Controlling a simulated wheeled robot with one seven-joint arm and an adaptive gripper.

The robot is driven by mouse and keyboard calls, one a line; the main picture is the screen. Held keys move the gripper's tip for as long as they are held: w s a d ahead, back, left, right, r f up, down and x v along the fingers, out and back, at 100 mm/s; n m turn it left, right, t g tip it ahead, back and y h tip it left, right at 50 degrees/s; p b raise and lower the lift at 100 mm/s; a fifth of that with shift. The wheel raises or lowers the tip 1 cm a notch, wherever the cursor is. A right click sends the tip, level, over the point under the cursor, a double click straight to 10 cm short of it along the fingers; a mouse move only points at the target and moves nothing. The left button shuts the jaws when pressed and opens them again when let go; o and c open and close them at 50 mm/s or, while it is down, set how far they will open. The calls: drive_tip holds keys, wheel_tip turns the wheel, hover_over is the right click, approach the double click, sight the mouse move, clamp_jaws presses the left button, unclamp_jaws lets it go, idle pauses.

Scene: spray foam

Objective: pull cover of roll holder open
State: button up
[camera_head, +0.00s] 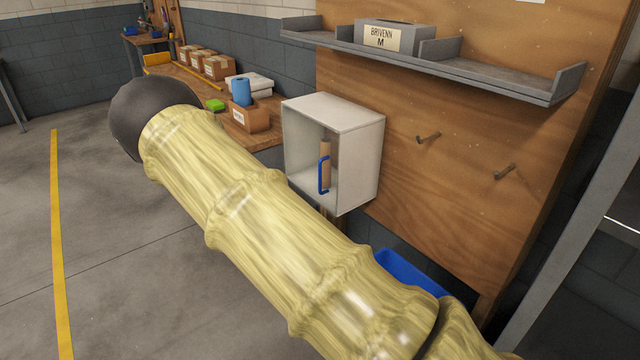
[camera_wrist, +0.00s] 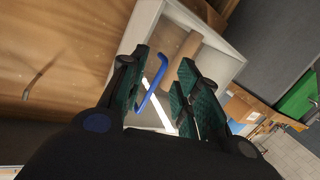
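The roll holder (camera_head: 362,160) is a white box on the wooden wall panel, also in the wrist view (camera_wrist: 143,27). Its front looks see-through, and a brown roll (camera_head: 326,147) shows inside. A blue bar handle (camera_head: 320,178) stands upright at the front, where the cover appears shut. In the wrist view my gripper (camera_wrist: 163,60) is open, its two green-padded fingers pointing at the box. The blue handle (camera_wrist: 152,91) shows in the gap, nearer the left finger; I cannot tell whether they touch. My gripper is hidden in the head view.
A grey shelf (camera_head: 470,75) with a labelled grey bin (camera_head: 395,38) is above right of the box. Two hooks (camera_head: 428,137) stick out of the panel. A blue bin (camera_head: 408,272) is below. A workbench (camera_head: 268,133) with boxes stands behind left. The floor at left is clear.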

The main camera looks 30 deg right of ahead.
drive_tip(key=w+r+m+g+h+b, duration=0.1)
drive_tip(key=w+r+m+g+h, duration=0.1)
drive_tip(key=w+r+m, duration=0.35)
drive_tip(key=r+n, duration=0.1)
drive_tip(key=n, duration=0.1)
hover_over(320, 190)
drive_tip(key=shift+w+d+r+m+p, duration=0.2)
drive_tip(key=shift+w+m+p, duration=0.05)
drive_tip(key=shift+p, duration=0.2)
clamp_jaws()
